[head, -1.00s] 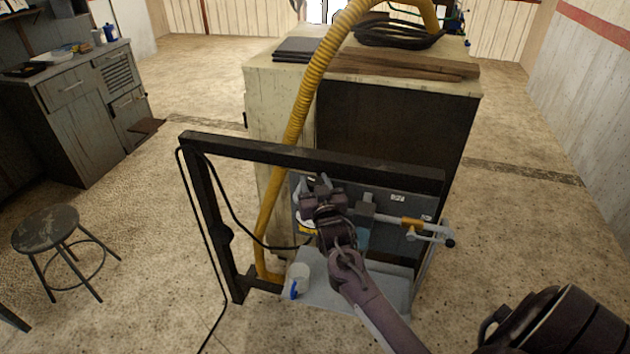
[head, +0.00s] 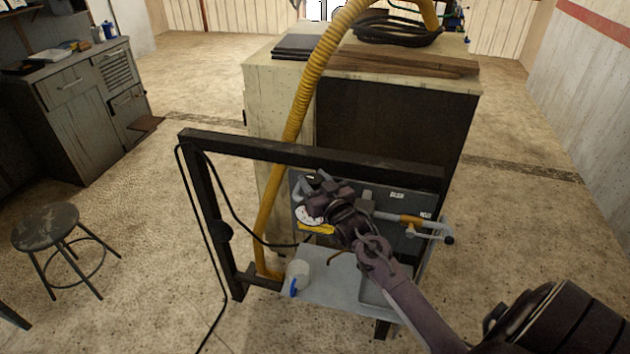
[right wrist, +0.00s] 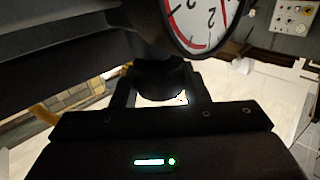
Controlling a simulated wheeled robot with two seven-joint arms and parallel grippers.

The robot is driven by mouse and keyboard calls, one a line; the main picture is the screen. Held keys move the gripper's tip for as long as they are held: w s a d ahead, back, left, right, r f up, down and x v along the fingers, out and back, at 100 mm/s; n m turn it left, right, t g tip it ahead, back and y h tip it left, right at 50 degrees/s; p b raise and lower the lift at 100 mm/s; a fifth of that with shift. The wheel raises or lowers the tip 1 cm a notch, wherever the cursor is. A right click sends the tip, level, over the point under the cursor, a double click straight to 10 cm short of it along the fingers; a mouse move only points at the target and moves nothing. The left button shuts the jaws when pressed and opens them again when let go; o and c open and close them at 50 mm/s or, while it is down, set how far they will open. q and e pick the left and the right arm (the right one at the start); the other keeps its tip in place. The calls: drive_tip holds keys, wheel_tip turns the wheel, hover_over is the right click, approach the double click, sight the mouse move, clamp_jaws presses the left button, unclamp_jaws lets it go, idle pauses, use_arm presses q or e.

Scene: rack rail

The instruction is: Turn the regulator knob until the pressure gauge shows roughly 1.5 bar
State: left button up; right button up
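The pressure gauge (right wrist: 203,18) has a white dial with a red arc and is cut off by the top edge of the right wrist view. A digit 2 shows, but I cannot read a pressure. The gauge (head: 306,215) also shows small and partly hidden in the head view. The dark regulator knob (right wrist: 160,78) sits between the two fingers of my right gripper (right wrist: 162,90), just below the gauge. No clear gap shows at the knob's sides, but dark on dark hides whether the fingers press it. My left gripper is not in view.
A yellow hose (head: 297,125) runs behind the frame.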

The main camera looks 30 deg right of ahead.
sight(318, 187)
drive_tip(key=o, duration=0.4)
drive_tip(key=shift+w+f, duration=0.1)
drive_tip(key=shift+w, duration=0.1)
drive_tip(key=shift+s, duration=0.1)
drive_tip(key=s, duration=0.2)
drive_tip(key=s+b, duration=0.1)
drive_tip(key=s, duration=0.3)
drive_tip(key=shift+s+a+f+b, duration=0.1)
drive_tip(key=shift+s+a+b, duration=0.2)
drive_tip(key=shift+a+b, duration=0.1)
drive_tip(key=shift+s, duration=0.5)
drive_tip(key=shift+a, duration=0.15)
